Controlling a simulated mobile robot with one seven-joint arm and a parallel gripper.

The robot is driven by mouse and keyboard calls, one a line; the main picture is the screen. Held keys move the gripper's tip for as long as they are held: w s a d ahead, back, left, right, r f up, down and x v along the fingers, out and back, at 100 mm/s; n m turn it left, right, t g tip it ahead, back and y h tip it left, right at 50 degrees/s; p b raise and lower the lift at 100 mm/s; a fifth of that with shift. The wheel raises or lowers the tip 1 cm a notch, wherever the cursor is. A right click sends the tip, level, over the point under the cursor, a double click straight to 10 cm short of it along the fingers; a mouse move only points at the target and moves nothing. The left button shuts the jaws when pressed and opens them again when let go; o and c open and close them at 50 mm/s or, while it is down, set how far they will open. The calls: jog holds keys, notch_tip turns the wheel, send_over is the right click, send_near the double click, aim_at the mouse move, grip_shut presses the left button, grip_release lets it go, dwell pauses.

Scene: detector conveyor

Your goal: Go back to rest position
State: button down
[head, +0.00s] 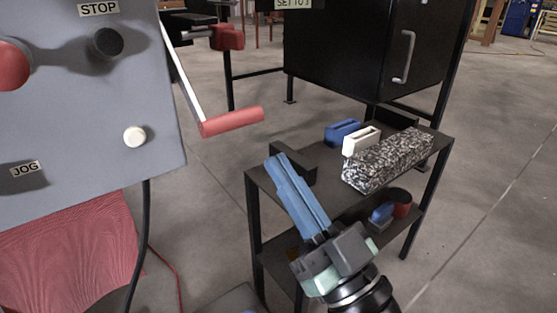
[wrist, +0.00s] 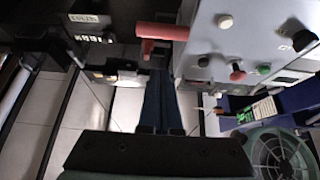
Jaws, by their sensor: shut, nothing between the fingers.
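My gripper (head: 277,163) has long blue fingers, closed together and empty. In the head view it points up and to the left, in front of the left part of a dark two-shelf cart. In the wrist view the fingers (wrist: 161,78) lie side by side, pointing up the picture, with nothing between them. Their tips appear just below a red handle (wrist: 162,32), but I cannot tell the gap.
A grey panel (head: 75,165) with STOP and JOG labels stands at the left. A red-handled lever (head: 232,121) sticks out beside it. The cart (head: 262,184) carries a speckled block (head: 388,160), a white piece (head: 361,141) and a blue piece (head: 342,131). A black cabinet (head: 345,50) stands behind.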

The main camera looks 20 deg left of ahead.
jog(key=w+r+m+t+h+p, duration=0.3)
jog(key=r+h+p, duration=0.6)
jog(key=r, duration=1.1)
jog(key=s+d+r+m+t+h+p, duration=0.3)
jog(key=r+h+p, duration=0.1)
jog(key=r, duration=0.4)
jog(key=s+d+r+m+t+h+p, duration=0.2)
jog(key=s+d+r+t+h+p, duration=0.15)
jog(key=r, duration=0.55)
jog(key=s+d+r+m+t+h+p, duration=0.2)
jog(key=s+r+m+t+h+p, duration=0.15)
jog(key=r, duration=0.45)
notch_tip(320, 180, up, 36)
jog(key=w+n+p, duration=0.1)
jog(key=p, duration=3.6)
jog(key=shift+w+g+y, duration=0.3)
jog(key=shift+y, duration=0.1)
jog(key=shift+a+f, duration=0.1)
jog(key=shift+f, duration=0.05)
